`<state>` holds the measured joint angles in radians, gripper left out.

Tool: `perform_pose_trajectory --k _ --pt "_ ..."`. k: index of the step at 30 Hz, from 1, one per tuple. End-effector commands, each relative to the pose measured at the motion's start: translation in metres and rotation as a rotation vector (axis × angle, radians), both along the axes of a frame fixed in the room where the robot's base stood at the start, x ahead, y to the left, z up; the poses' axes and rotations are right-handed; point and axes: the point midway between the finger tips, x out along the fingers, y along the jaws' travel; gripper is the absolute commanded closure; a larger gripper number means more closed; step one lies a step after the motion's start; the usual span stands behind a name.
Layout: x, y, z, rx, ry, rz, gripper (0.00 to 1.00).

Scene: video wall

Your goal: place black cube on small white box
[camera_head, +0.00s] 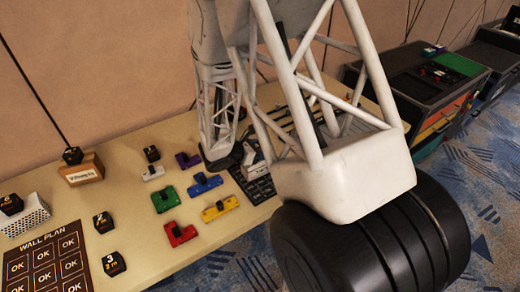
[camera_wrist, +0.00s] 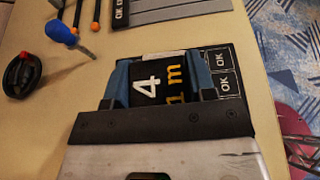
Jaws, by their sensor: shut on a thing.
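My gripper (camera_wrist: 157,82) shows in the wrist view with its two blue fingers shut on a black cube (camera_wrist: 158,93) marked "4" and "1 m". The cube is over a black sheet with OK squares (camera_wrist: 224,70); I cannot tell whether it touches the sheet. In the head view, my arm hides most of the gripper and the held cube. A small white perforated box (camera_head: 33,216) stands at the left of the table, with another black cube (camera_head: 11,204) on it.
A wooden box (camera_head: 85,174) carries a black cube (camera_head: 72,155). More black cubes (camera_head: 103,222) and coloured blocks (camera_head: 165,199) lie mid-table. The wall plan (camera_head: 45,262) is front left. A blue screwdriver (camera_wrist: 62,32) lies left of the gripper in the wrist view.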

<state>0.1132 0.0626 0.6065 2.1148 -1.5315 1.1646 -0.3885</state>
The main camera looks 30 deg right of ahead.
Motion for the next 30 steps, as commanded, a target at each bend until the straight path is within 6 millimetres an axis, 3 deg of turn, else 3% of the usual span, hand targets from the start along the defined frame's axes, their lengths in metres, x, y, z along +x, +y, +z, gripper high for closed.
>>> perform_pose_trajectory --k 6,7,12,30 --pt "-0.0001 -0.0001 -0.0030 0.000 0.000 0.000 0.74" --pt "-0.0001 -0.0001 -0.0033 0.000 0.000 0.000 0.48" --pt "-0.0001 0.0000 -0.0029 0.000 0.000 0.000 0.24" --pt "0.0000 0.0084 0.0039 -0.001 -0.001 0.001 0.24"
